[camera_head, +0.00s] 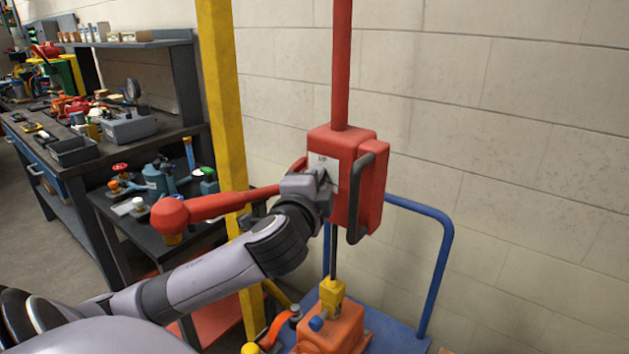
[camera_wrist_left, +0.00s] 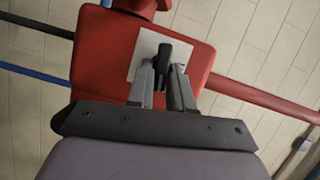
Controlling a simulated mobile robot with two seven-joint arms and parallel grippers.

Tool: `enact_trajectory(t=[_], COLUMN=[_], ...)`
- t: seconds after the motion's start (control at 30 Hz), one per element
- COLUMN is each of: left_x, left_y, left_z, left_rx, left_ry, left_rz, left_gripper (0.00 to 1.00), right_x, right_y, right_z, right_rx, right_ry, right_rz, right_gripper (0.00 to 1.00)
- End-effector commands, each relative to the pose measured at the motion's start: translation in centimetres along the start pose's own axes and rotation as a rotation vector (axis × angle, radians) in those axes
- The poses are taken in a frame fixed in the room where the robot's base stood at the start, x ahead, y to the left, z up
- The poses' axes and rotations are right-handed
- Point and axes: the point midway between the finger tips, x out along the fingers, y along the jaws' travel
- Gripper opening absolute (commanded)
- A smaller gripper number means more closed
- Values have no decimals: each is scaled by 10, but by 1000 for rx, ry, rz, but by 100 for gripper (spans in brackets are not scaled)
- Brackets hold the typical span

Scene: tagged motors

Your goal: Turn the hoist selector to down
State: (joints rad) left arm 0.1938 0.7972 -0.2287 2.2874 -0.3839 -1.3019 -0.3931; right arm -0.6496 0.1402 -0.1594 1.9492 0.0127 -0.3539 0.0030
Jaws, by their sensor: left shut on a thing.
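The hoist is a red box (camera_head: 341,150) hanging on a red vertical post in front of the wall. A pale plate (camera_head: 318,160) on its face carries a small dark marking, too small to read surely. My left gripper (camera_head: 323,180) reaches the plate from the left and covers its lower part. In the left wrist view, the black selector knob (camera_wrist_left: 165,53) stands on the white plate (camera_wrist_left: 145,49), between the tips of my left gripper (camera_wrist_left: 164,72), which is shut on it. Which way the knob points is hard to tell. My right gripper is not in view.
A red arm with a ball end (camera_head: 215,206) runs left from the hoist. A yellow post (camera_head: 222,90) stands just left. Below are an orange motor (camera_head: 333,329) and a blue-railed cart (camera_head: 434,270). Cluttered benches (camera_head: 150,130) stand at left. Right of the hoist is bare wall.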

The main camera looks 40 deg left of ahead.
Motion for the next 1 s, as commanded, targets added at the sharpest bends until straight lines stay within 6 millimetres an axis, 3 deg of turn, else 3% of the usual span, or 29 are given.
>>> enact_trajectory(t=[0.33,0.87,0.9,0.97,1.0], left_x=[0,1,1,1,1], left_y=[2,1,1,1,1], left_z=[0,1,1,1,1], left_rx=[131,154,153,153,153], left_ry=[0,-2,-2,-2,-2], left_rz=[-56,-66,-66,-66,-66], left_gripper=[0,0,24,39,39], right_x=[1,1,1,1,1], right_y=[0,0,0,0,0], right_z=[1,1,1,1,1], right_rx=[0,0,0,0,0], right_ry=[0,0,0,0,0], right_rz=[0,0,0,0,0], right_gripper=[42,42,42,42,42])
